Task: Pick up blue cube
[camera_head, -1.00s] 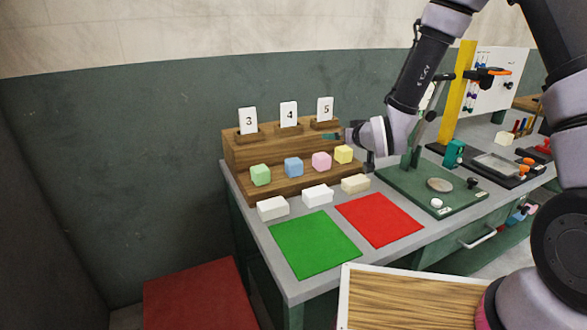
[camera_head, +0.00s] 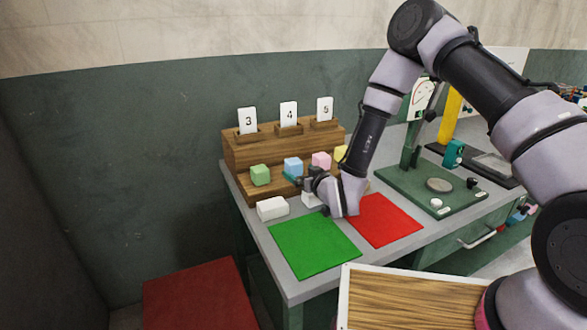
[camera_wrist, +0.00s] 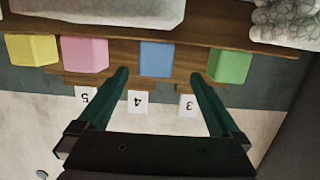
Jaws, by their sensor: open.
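The blue cube (camera_head: 293,166) sits on the lower step of the wooden stand, between the green cube (camera_head: 260,174) and the pink cube (camera_head: 321,160). In the wrist view, which is upside down, the blue cube (camera_wrist: 156,58) lies between the lines of my two fingers, beyond their tips. My gripper (camera_head: 297,179) is just in front of the blue cube in the head view. Its two teal fingers (camera_wrist: 158,72) are spread with nothing between them.
Cards 3, 4 and 5 stand on the upper step of the wooden stand (camera_head: 243,155). A white block (camera_head: 272,208) lies in front, with another partly hidden by my wrist. Green (camera_head: 312,245) and red (camera_head: 385,222) mats lie nearer. A green press (camera_head: 425,187) stands to the right.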

